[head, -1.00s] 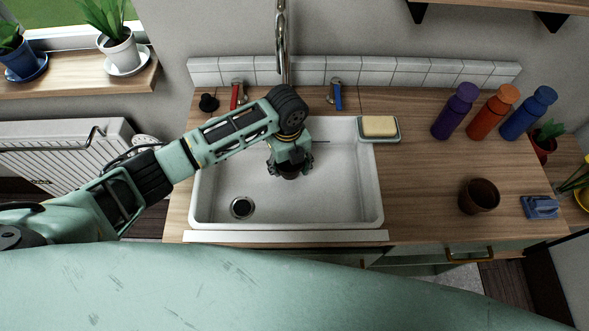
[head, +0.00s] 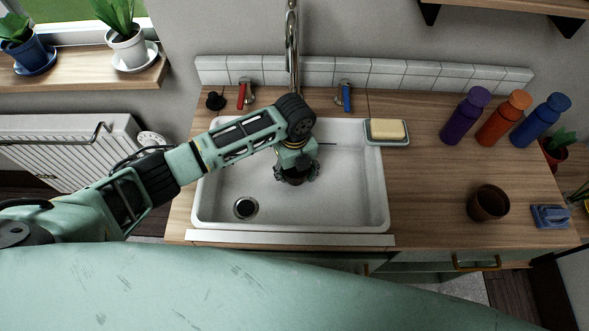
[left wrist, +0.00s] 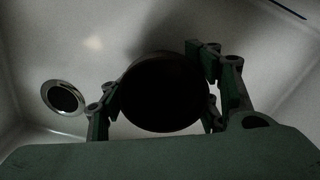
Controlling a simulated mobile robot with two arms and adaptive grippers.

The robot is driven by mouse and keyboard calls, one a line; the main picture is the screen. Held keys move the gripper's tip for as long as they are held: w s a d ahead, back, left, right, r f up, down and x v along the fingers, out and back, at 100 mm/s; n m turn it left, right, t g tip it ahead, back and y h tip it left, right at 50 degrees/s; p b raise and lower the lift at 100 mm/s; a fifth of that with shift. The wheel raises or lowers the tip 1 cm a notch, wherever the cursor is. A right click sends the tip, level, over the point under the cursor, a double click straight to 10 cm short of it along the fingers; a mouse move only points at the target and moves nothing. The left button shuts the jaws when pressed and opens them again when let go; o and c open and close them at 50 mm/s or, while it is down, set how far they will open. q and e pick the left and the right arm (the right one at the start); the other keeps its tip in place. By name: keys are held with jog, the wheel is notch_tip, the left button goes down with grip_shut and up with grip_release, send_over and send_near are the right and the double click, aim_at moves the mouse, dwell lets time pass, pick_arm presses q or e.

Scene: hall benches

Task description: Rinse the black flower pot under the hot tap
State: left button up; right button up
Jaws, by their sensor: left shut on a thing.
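My left gripper (head: 297,172) is inside the white sink (head: 225,190), below the tap spout. It is shut on the black flower pot (left wrist: 162,95). In the left wrist view the pot is a dark round shape between the fingers (left wrist: 160,112); in the head view the gripper mostly hides it. The tall metal tap (head: 292,45) rises behind the sink, its spout end hidden by my arm or out of view. A red-handled valve (head: 241,95) is left of it and a blue-handled valve (head: 346,96) right. I see no water stream. My right gripper is not in view.
A yellow sponge (head: 388,129) on a dish sits at the sink's right rear corner. A brown pot (head: 488,203), a blue brush-like item (head: 550,216) and three bottles (head: 505,118) stand on the right counter. A drain (left wrist: 63,97) is in the sink floor. A black stopper (head: 215,100) stands behind.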

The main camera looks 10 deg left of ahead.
pick_arm(q)
jog(key=o, duration=1.3)
notch_tip(320, 180, up, 8)
jog(key=shift+f, duration=0.25)
